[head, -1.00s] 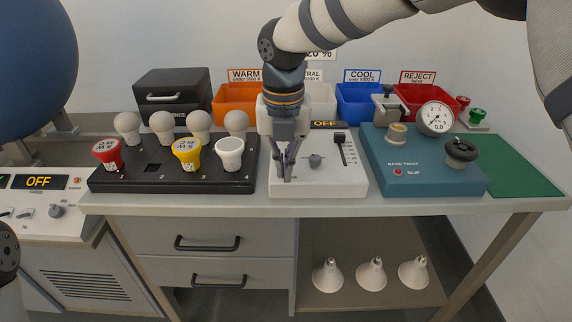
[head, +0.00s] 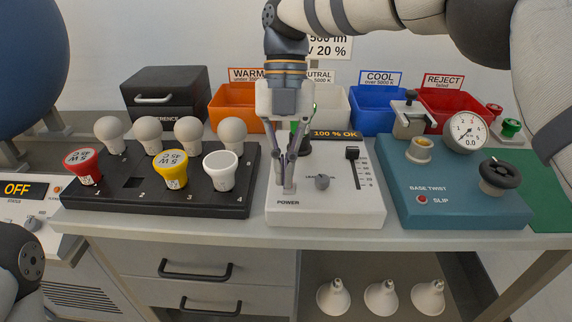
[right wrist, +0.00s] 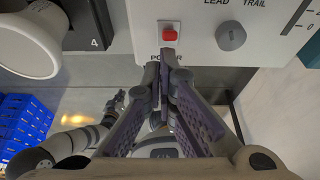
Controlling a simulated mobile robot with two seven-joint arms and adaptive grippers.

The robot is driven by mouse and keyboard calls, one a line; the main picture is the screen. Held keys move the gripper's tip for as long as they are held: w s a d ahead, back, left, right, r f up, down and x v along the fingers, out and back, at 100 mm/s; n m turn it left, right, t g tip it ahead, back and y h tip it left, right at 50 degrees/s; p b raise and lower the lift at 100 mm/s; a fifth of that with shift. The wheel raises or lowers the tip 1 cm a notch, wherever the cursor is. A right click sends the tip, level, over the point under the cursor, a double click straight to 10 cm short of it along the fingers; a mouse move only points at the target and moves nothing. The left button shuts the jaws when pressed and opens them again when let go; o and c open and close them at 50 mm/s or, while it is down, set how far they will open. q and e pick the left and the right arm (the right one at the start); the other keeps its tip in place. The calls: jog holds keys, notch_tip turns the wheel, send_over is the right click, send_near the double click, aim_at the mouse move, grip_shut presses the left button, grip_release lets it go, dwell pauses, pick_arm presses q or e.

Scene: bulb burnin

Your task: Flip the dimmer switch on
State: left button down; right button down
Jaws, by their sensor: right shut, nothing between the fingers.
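The white dimmer box (head: 335,205) stands mid-bench, with a slider, a grey knob and a POWER switch. Its display (head: 335,134) reads "100 % OK". In the right wrist view the red power switch (right wrist: 170,34) sits in a white frame above the POWER label; in the head view my fingers cover it. My right gripper (head: 287,187) is shut and empty, pointing down at the POWER corner. In the right wrist view its fingertips (right wrist: 167,57) lie just below the switch, over the label; contact cannot be told. My left gripper (right wrist: 116,102) shows small at lower left, jaws unclear.
A black bulb rack (head: 150,192) stands left of the box, with red, yellow and white bulbs in front. A teal base-twist tester (head: 455,210) stands close on the right. Coloured bins, including the blue one (head: 375,108), line the back.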

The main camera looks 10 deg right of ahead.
jog(key=shift+s+a+r, duration=0.1)
jog(key=shift+s+r, duration=0.2)
jog(key=shift+s, duration=0.2)
jog(key=shift+w+r, duration=0.2)
jog(key=shift+r, duration=0.2)
jog(key=shift+s+r, duration=0.1)
jog(key=shift+r, duration=0.25)
pick_arm(q)
jog(key=shift+s+r, duration=0.15)
jog(key=shift+s, duration=0.1)
